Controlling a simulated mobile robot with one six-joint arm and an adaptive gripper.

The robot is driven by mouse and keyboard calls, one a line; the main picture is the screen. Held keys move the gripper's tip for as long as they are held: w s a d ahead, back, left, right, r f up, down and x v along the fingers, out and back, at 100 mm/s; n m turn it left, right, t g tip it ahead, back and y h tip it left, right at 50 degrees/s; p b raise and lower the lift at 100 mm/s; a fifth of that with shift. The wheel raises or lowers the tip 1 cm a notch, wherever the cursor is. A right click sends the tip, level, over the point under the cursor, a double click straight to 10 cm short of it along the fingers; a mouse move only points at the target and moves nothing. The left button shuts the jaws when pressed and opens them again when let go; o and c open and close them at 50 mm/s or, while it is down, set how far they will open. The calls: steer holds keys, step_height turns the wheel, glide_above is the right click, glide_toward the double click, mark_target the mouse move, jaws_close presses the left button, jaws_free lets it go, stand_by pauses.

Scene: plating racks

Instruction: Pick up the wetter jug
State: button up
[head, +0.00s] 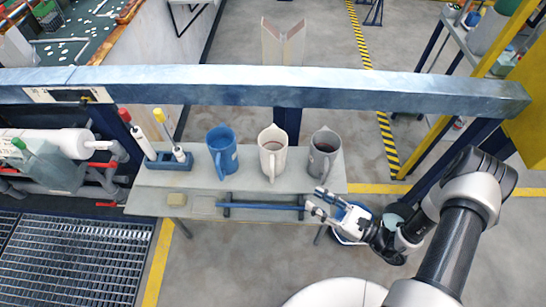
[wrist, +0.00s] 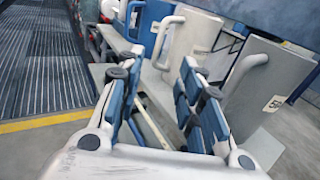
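Three jugs stand upright in a row on a grey bench (head: 190,203): a blue jug (head: 222,152), a white jug (head: 272,154) and a grey jug (head: 323,154). I cannot tell which is the wetter jug; their labels are too small or blurred to read. The white and grey jugs hold some dark content. My gripper (head: 314,202) is open and empty at the bench's front right, in front of the grey jug. In the wrist view, the white jug (wrist: 195,45) with its handle lies beyond my open fingers (wrist: 160,64), and the grey jug (wrist: 268,85) is to their right.
A blue holder (head: 168,160) with upright tools stands left of the jugs.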

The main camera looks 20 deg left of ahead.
steer(key=b, duration=0.2)
glide_toward(271, 175)
steer(key=w+a+f, duration=0.1)
steer(key=w+a, duration=0.1)
steer(key=a, duration=0.2)
steer(key=shift+m, duration=0.3)
steer(key=shift+b+x, duration=1.05)
steer(key=shift+x, duration=1.9)
jaws_close()
